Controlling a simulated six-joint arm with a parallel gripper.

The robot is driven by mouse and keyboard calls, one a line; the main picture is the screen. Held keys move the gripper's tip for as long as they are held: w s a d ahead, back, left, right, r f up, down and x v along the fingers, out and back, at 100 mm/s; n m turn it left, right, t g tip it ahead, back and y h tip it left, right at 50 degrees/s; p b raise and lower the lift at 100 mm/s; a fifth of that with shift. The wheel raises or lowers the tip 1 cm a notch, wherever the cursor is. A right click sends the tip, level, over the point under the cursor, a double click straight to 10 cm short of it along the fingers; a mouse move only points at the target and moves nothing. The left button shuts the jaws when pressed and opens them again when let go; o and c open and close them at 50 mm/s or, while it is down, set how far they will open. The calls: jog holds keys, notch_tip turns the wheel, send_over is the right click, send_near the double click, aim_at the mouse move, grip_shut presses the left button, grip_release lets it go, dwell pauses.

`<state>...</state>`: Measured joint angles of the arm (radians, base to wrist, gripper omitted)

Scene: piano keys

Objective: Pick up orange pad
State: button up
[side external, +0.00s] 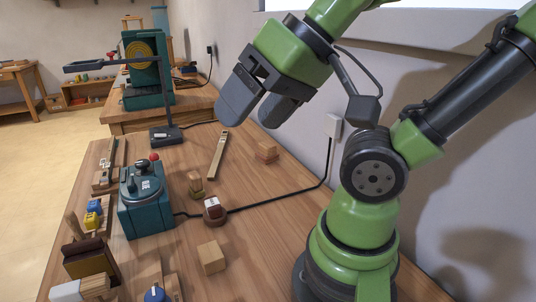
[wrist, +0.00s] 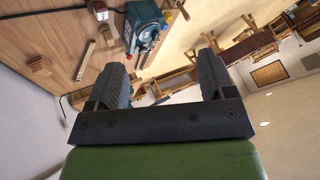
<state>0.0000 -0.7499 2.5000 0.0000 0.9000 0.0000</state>
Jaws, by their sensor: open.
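No thing that is plainly an orange pad shows. The closest in colour is a small orange-brown block stack (side external: 266,151) near the wall side of the wooden bench in the side view; I cannot tell if it is the pad. My gripper (side external: 260,110) is high above the bench, to the left of and above that stack, with its two dark fingers apart and nothing between them. In the wrist view my gripper (wrist: 161,62) also shows spread and empty. A brown block (wrist: 40,65) lies on the bench there, beyond the left finger.
A teal box with a lever (side external: 146,198) stands at the bench's left. A black cable (side external: 285,202) crosses the bench. A teal machine (side external: 147,65) stands behind.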

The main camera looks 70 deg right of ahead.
jog(key=w+d+r+m+h, duration=0.1)
jog(key=w+d+m+h, duration=0.1)
jog(key=w+d+m, duration=0.8)
jog(key=m+g+h, duration=0.2)
jog(key=m+h, duration=0.1)
jog(key=m, duration=2.6)
send_over(268, 144)
jog(key=s+a, duration=0.3)
notch_tip(268, 144, down, 21)
jog(key=x, duration=0.4)
jog(key=shift+s+d+f, duration=0.1)
jog(key=shift+s+d, duration=0.05)
jog(key=shift+d, duration=0.1)
jog(key=shift+s+x, duration=0.15)
jog(key=shift+x, duration=1.3)
jog(key=shift+s+x, duration=0.1)
jog(key=shift+x, duration=1.3)
jog(key=shift+d+f, duration=0.1)
jog(key=shift+d, duration=0.05)
